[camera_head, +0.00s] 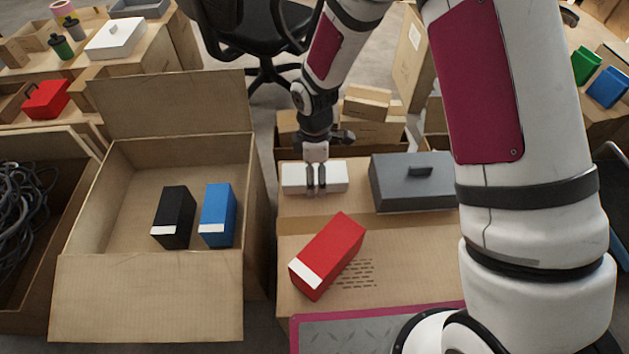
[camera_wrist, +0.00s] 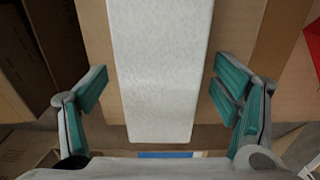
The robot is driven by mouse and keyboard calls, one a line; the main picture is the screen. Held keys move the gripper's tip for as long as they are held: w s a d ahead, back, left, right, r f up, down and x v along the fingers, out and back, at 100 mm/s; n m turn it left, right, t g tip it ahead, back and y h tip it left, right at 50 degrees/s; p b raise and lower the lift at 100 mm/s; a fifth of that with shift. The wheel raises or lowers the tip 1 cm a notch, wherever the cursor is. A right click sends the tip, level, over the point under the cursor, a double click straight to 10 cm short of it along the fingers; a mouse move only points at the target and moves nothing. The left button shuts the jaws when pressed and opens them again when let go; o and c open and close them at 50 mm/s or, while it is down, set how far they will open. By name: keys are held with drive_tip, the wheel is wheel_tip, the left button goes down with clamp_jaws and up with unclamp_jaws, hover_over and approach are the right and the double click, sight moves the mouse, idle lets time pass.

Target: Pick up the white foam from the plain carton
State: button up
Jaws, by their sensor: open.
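The white foam (camera_head: 294,179) is a pale rectangular block lying flat on top of the brown carton (camera_head: 400,250) at centre right. In the wrist view the foam (camera_wrist: 160,60) runs from the top edge down between the fingers. My gripper (camera_head: 317,188) points down over the foam's middle, hiding part of it. In the wrist view its teal finger pads (camera_wrist: 160,92) are wide apart, one each side of the foam, with a gap at both sides. I cannot tell how far the fingertips are above the carton top.
A dark grey lidded box (camera_head: 408,185) stands just right of the foam. A red box (camera_head: 330,253) lies in front. An open carton (camera_head: 150,285) to the left holds a black box (camera_head: 174,216) and a blue box (camera_head: 219,213). Small cartons (camera_head: 366,106) and a chair are behind.

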drive_tip(key=shift+f, duration=0.2)
drive_tip(key=c, duration=0.9)
